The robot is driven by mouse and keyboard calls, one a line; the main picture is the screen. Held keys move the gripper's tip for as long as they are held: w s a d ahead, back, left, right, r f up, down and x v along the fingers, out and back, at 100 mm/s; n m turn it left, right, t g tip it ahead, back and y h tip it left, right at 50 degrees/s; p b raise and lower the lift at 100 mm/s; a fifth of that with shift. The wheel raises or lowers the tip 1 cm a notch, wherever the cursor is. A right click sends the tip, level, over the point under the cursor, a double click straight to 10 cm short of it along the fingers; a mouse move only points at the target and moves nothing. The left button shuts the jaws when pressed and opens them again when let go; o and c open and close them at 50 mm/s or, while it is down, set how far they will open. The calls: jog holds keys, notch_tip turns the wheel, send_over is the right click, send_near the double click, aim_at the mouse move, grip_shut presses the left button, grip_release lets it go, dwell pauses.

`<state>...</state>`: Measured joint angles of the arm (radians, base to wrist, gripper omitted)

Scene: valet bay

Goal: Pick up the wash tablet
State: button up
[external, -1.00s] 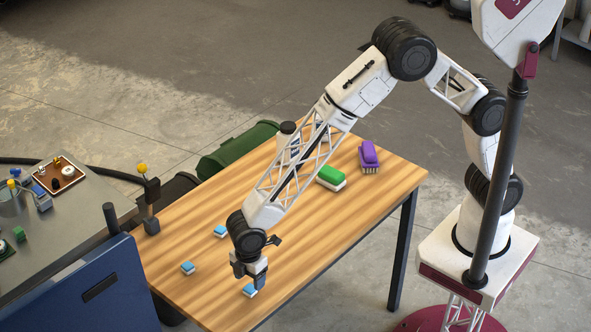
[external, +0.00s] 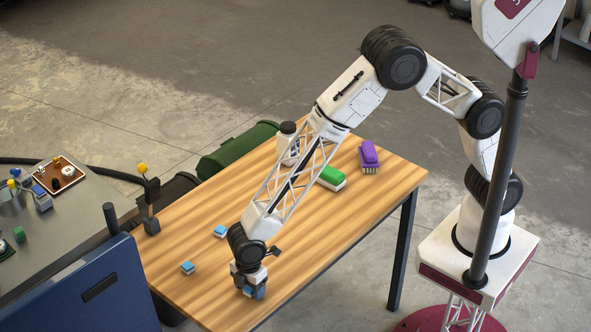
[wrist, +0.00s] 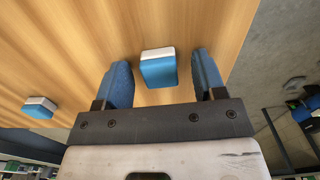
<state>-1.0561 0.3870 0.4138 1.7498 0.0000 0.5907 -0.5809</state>
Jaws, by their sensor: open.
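Three small blue-and-white wash tablets lie on the wooden table (external: 330,240). One tablet (wrist: 159,70) sits between my two blue fingertips in the wrist view, with a gap on each side. In the external view it is at the near end of the table, partly hidden by my fingers. A second tablet (external: 220,231) and a third tablet (external: 187,268) lie further left; one of these also shows at the left of the wrist view (wrist: 40,108). My gripper (external: 250,290) is low over the near tablet, pointing down, open, holding nothing.
A green-and-white block (external: 331,177), a purple brush (external: 369,157) and a white bottle (external: 288,150) stand towards the far end. A dark post with a yellow knob (external: 147,190) stands at the left edge. The table's near edge is close to my gripper.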

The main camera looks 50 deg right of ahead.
jog(key=c, duration=1)
jog(key=shift+r, duration=0.1)
jog(key=shift+r, duration=0.4)
notch_tip(320, 180, up, 3)
jog(key=shift+f, duration=0.1)
jog(key=s+d+r, duration=0.1)
jog(key=s+d, duration=0.7)
jog(key=d, duration=0.5)
jog(key=shift+d, duration=0.35)
jog(key=shift+s+r, duration=0.1)
